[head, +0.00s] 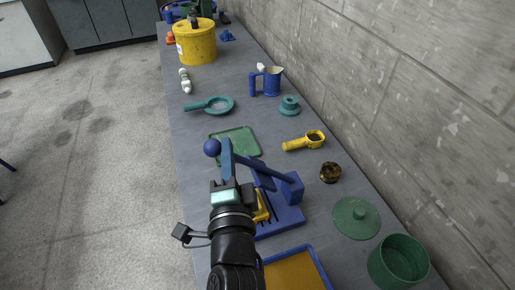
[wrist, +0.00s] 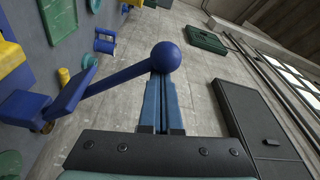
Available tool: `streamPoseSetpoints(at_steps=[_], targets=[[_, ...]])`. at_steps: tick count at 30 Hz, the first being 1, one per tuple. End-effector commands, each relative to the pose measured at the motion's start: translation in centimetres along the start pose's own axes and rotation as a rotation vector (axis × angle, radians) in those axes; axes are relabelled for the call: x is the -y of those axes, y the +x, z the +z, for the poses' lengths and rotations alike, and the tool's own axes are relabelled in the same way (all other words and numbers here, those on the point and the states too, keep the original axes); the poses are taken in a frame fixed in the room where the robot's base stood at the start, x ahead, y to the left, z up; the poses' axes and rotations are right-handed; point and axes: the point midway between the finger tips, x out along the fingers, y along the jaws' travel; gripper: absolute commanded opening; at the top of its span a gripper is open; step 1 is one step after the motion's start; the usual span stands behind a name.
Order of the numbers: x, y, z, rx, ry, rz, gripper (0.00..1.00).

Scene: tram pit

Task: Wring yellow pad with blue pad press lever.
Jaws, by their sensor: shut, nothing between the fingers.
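The blue pad press (head: 280,215) stands on the bench, right of my gripper. Its lever (head: 270,172) is raised and slants up to the left, ending in a ball knob (head: 212,147). A yellow pad (head: 262,206) shows partly in the press, with my arm covering some of it. My gripper (head: 227,143) is shut and empty, its fingertips close by the knob. In the wrist view, the knob (wrist: 165,56) appears at the tips of my gripper (wrist: 160,80), and the lever (wrist: 115,85) runs left to the press. I cannot tell whether the fingers touch the knob.
A green tray (head: 238,142) lies behind the lever. A yellow-handled tool (head: 304,141), a brown nut (head: 330,173), a green lid (head: 356,218) and a green pot (head: 398,262) stand to the right. A blue-rimmed tray (head: 297,272) is in front. The wall bounds the bench's right side.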

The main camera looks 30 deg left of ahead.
Motion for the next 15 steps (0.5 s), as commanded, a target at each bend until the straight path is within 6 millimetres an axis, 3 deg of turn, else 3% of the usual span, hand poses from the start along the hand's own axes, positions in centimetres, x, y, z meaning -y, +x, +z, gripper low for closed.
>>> streamPoseSetpoints(at_steps=[1,15], targets=[[-1.7,-0.3,1.4,0.005,-0.041,-0.01,0.0],[-8.8,-1.9,8.5,0.004,-0.459,-0.107,0.0]])
